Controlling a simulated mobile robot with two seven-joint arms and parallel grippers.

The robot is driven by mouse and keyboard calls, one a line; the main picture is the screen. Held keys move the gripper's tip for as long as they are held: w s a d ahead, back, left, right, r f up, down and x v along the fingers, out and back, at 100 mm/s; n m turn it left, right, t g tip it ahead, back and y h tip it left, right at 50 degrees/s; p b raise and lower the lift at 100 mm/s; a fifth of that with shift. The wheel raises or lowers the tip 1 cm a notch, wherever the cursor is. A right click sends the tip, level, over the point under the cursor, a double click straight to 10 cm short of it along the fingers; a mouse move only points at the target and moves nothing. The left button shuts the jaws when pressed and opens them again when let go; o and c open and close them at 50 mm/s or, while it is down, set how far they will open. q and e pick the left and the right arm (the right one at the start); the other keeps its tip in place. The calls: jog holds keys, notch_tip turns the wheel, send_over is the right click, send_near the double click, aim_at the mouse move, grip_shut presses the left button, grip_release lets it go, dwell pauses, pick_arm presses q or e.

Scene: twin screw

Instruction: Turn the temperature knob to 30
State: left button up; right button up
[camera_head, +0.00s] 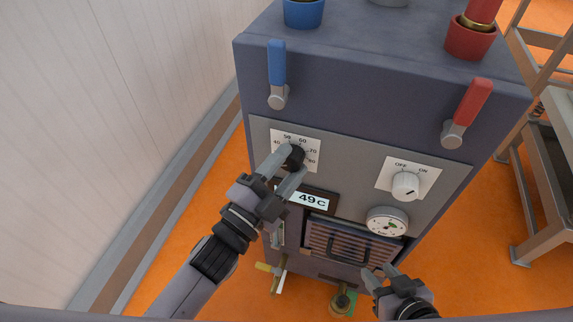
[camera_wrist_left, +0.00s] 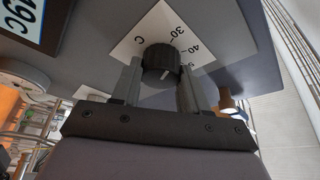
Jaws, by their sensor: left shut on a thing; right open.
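The black temperature knob (camera_head: 292,157) sits on a white dial plate (camera_head: 312,145) with numbers on the machine's front panel. It also shows in the left wrist view (camera_wrist_left: 161,63), where 30 and 40 are readable on the plate (camera_wrist_left: 206,30). My left gripper (camera_head: 283,164) has one finger on each side of the knob and is shut on it. The display (camera_head: 310,200) below the knob reads 49 C. My right gripper (camera_head: 381,281) is open and empty, low in front of the machine and apart from it.
An OFF/ON switch (camera_head: 405,185) and a round gauge (camera_head: 387,222) are right of the knob. A blue lever (camera_head: 277,65) and a red lever (camera_head: 472,105) stick out above. A metal frame table (camera_head: 550,150) stands at the right, a wall (camera_head: 110,110) at the left.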

pick_arm(q)
jog(key=o, duration=1.1)
jog(key=shift+c, duration=0.2)
jog(key=v, duration=0.7)
jog(key=shift+s, duration=0.1)
